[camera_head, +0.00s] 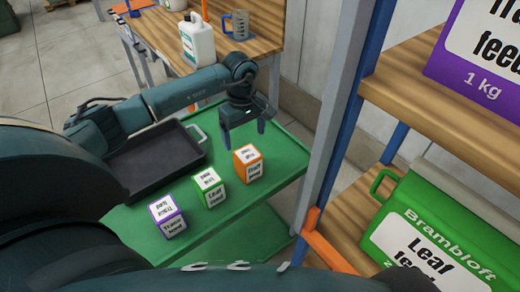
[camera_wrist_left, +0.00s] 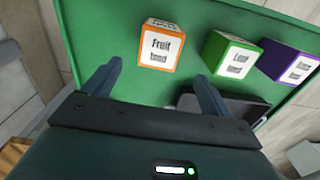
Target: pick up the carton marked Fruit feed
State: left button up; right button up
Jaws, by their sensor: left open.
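The carton marked Fruit (camera_head: 248,163) is a small orange cube with white labels, upright on the green cart top. It also shows in the left wrist view (camera_wrist_left: 158,46), with its second label word blurred. My left gripper (camera_head: 244,136) is open and empty, pointing down just behind and above this carton in the head view. In the left wrist view its fingertips (camera_wrist_left: 158,72) stand apart, one toward each side of the carton, with the carton beyond them. They do not appear to touch it. My right gripper is not in view.
A green Leaf carton (camera_head: 209,188) and a purple carton (camera_head: 167,216) stand in a row beside it. A dark tray (camera_head: 155,160) lies on the green cart (camera_head: 277,182). A shelf post (camera_head: 338,110) and shelves with larger boxes rise at right. A wooden bench (camera_head: 262,30) stands behind.

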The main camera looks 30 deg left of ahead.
aim_at(246, 153)
pick_arm(q)
jog(key=shift+w+a+f, duration=0.1)
jog(key=shift+w+a, duration=0.05)
jog(key=shift+w, duration=0.05)
jog(key=shift+f+b, duration=0.35)
jog(key=f, duration=0.1)
jog(key=f+b, duration=0.2)
jog(key=shift+s, duration=0.25)
notch_tip(246, 153, down, 3)
jog(key=shift+f+b, duration=0.1)
jog(key=shift+b, duration=0.8)
jog(key=shift+f, duration=0.5)
jog(key=shift+d+f+b, duration=0.2)
jog(key=shift+f+b, duration=0.05)
jog(key=shift+b, duration=0.05)
jog(key=f, duration=0.1)
jog(key=f+b, duration=0.2)
jog(key=f, duration=0.1)
jog(key=shift+d, duration=0.35)
jog(key=shift+f, duration=0.25)
jog(key=shift+r, duration=0.1)
jog(key=c, duration=1.3)
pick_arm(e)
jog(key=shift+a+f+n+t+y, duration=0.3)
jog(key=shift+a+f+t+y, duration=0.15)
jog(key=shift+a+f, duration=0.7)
